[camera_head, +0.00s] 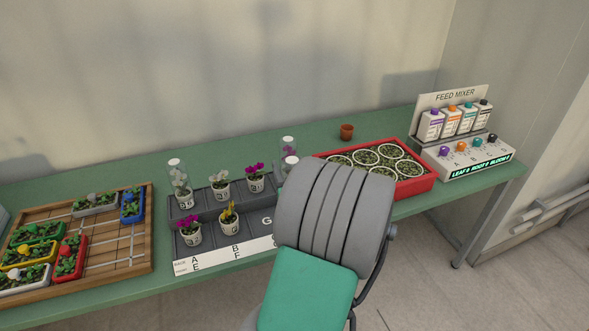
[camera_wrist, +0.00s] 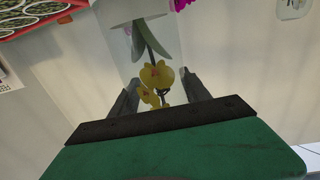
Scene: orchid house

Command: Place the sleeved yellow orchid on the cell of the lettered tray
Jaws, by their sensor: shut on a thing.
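In the wrist view my gripper (camera_wrist: 158,84) is shut on the sleeved yellow orchid (camera_wrist: 156,75), whose yellow flowers and green leaves show inside a clear sleeve between the fingers. Its pale pot shows at the top edge of that view. In the head view my arm hides my gripper and this orchid. A "G" shows beside my arm, which covers the tray's right part. Whether the held pot touches the tray cannot be told.
The tray holds a sleeved plant (camera_head: 179,181), a white orchid (camera_head: 219,185), magenta orchids (camera_head: 255,179) and an unsleeved yellow orchid (camera_head: 229,217). Another clear sleeve (camera_head: 288,146) stands behind my arm. A red crate (camera_head: 424,184), feed mixer (camera_head: 467,164) and wooden board (camera_head: 141,258) flank it.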

